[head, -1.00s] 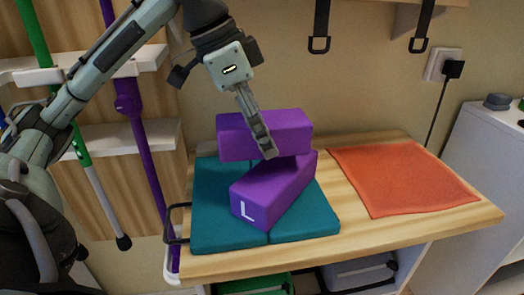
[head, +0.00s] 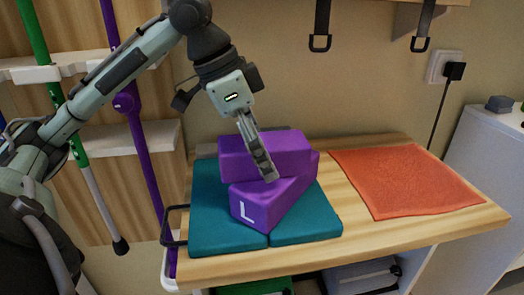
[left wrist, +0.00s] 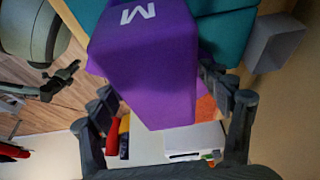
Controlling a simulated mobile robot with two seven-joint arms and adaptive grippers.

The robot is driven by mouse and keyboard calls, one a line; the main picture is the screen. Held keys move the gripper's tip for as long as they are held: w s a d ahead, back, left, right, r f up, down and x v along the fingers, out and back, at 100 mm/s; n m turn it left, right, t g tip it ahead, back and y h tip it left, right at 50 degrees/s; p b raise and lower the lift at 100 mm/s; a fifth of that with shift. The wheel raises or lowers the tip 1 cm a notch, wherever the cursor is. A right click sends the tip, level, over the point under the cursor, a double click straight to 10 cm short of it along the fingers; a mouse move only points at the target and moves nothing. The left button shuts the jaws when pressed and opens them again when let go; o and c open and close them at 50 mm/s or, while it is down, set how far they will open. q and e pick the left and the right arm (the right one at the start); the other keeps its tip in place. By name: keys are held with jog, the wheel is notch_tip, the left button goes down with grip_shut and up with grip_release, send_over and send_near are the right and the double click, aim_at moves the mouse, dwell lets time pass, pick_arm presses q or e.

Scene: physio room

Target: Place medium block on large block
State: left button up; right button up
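The purple medium block (head: 240,160), marked M in the left wrist view (left wrist: 140,60), lies crosswise over the purple large block (head: 285,203), marked L. My left gripper (head: 262,165) comes from above and is shut on the medium block, with its fingers (left wrist: 165,95) along opposite sides. The medium block's underside is at or very close to the large block's top; I cannot tell whether they touch. The large block sits at an angle on the teal folded mat (head: 215,215).
The mat lies on a wooden bench top (head: 350,240). An orange cloth (head: 400,180) lies flat to the right. Green and purple poles (head: 140,150) stand at the left. Black straps (head: 320,25) hang on the wall above. A white cabinet (head: 490,150) stands at the right.

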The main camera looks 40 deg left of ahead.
pick_arm(q)
jog(key=shift+r, duration=0.35)
jog(key=p+v, duration=0.2)
jog(key=v, duration=0.6)
jog(key=shift+a+r, duration=0.15)
jog(key=shift+r, duration=0.15)
jog(key=p+v, duration=0.1)
jog(key=v, duration=0.1)
jog(key=shift+s+a+r, duration=0.1)
jog(key=shift+s+r, duration=0.1)
jog(key=shift+r, duration=0.1)
jog(key=shift+s+r, duration=0.1)
pick_arm(e)
notch_tip(320, 180, down, 8)
jog(key=s, duration=0.2)
jog(key=shift+g, duration=0.3)
